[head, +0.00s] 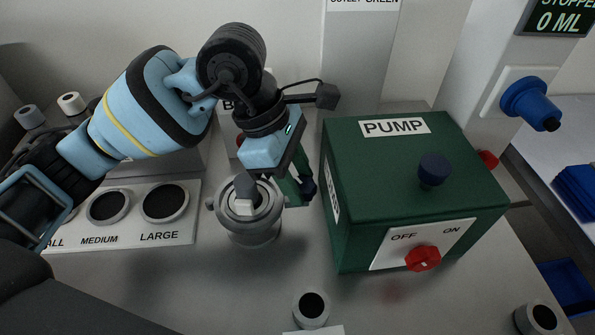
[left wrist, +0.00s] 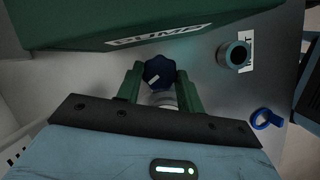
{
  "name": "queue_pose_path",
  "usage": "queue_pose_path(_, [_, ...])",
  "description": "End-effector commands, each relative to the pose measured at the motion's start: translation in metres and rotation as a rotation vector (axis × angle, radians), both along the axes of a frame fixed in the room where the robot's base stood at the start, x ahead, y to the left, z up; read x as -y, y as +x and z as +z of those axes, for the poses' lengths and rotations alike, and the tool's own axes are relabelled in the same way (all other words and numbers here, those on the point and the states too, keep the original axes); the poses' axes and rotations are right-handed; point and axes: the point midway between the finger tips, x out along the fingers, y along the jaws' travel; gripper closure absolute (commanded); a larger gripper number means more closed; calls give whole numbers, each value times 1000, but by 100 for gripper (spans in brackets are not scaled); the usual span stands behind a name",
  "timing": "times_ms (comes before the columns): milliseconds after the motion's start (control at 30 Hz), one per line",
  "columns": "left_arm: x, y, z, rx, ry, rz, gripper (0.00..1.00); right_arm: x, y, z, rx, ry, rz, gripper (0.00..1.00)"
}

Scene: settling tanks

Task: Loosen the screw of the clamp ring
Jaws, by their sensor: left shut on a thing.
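The grey clamp ring (head: 238,228) sits around the top of an upright grey pipe at the middle of the head view. A grey block stands up from its opening. The dark blue screw knob (head: 309,188) is to the right of the ring. It also shows in the left wrist view (left wrist: 158,70), between the two green fingers, with a white mark on it. My left gripper (head: 299,186) comes down over the ring's right side and is shut on this knob. The gripper hides the part between knob and ring. My right gripper is not in view.
A green pump box (head: 372,160) stands close right of my left gripper, with a blue knob (head: 433,170) and red switch (head: 423,258). A panel with round sockets (head: 118,232) is left.

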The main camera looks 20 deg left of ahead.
Motion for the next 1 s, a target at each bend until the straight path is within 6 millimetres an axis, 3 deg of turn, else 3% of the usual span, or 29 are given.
queue_pose_path(1000, [4, -7, 3, 3, -2, 913, 86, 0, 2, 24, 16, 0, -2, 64])
